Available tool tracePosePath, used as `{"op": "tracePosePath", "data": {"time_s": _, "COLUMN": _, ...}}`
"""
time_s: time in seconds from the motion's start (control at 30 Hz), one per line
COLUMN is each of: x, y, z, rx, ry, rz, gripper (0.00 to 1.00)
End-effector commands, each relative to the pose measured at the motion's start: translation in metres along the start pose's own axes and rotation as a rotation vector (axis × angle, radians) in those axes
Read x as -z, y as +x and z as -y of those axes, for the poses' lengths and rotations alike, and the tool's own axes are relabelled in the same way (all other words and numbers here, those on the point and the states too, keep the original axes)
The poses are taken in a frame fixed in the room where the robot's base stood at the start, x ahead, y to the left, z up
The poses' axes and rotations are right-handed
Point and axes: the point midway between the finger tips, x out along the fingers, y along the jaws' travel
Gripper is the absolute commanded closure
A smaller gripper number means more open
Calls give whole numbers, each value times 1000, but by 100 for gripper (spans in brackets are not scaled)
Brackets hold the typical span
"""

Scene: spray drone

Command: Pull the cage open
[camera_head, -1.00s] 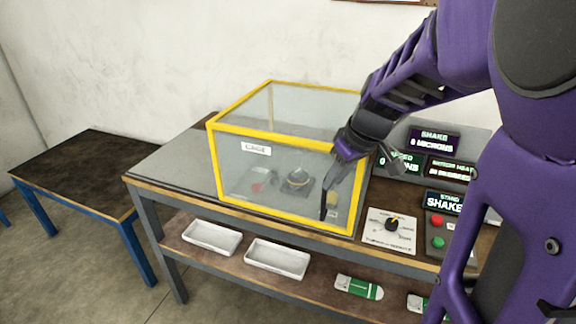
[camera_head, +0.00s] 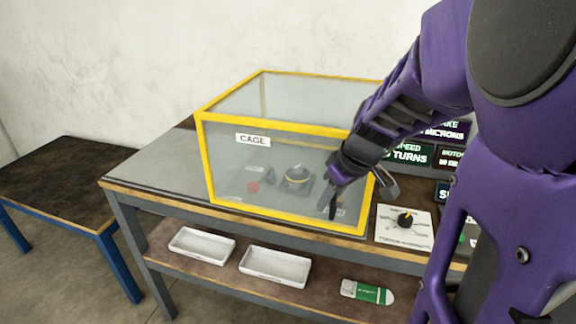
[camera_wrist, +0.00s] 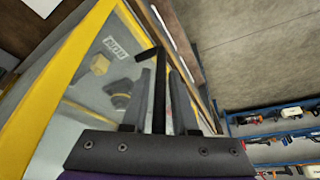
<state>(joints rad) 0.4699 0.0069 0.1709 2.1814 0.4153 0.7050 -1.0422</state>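The cage (camera_head: 295,127) is a clear box with yellow edges and a "CAGE" label, standing shut on the table in the head view. Its yellow frame (camera_wrist: 32,105) and clear panel also show in the wrist view. My gripper (camera_head: 332,205) is at the lower right of the cage's front panel. In the wrist view, my gripper (camera_wrist: 160,80) has its two fingers apart, one on each side of a thin black bar handle (camera_wrist: 158,95). Narrow gaps seem to show beside the bar. Firm contact cannot be made out.
A dial panel (camera_head: 404,228) lies right of the cage, with display screens (camera_head: 412,153) behind my arm. White trays (camera_head: 275,266) and a green-and-white item (camera_head: 367,292) lie on the lower shelf. A second, bare table (camera_head: 60,175) stands at left. A dark machine (camera_head: 297,180) sits inside the cage.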

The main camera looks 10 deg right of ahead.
Motion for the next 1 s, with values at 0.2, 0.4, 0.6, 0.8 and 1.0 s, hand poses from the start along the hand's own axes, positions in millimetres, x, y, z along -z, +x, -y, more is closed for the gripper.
{"op": "tracePosePath", "data": {"time_s": 0.2, "x": 0, "y": 0, "z": 0, "rx": 0, "ry": 0, "rz": 0, "gripper": 76}}
{"op": "tracePosePath", "data": {"time_s": 0.4, "x": 0, "y": 0, "z": 0, "rx": 0, "ry": 0, "rz": 0, "gripper": 100}}
{"op": "tracePosePath", "data": {"time_s": 0.6, "x": 0, "y": 0, "z": 0, "rx": 0, "ry": 0, "rz": 0, "gripper": 100}}
{"op": "tracePosePath", "data": {"time_s": 0.8, "x": 0, "y": 0, "z": 0, "rx": 0, "ry": 0, "rz": 0, "gripper": 100}}
{"op": "tracePosePath", "data": {"time_s": 1.0, "x": 0, "y": 0, "z": 0, "rx": 0, "ry": 0, "rz": -1, "gripper": 100}}
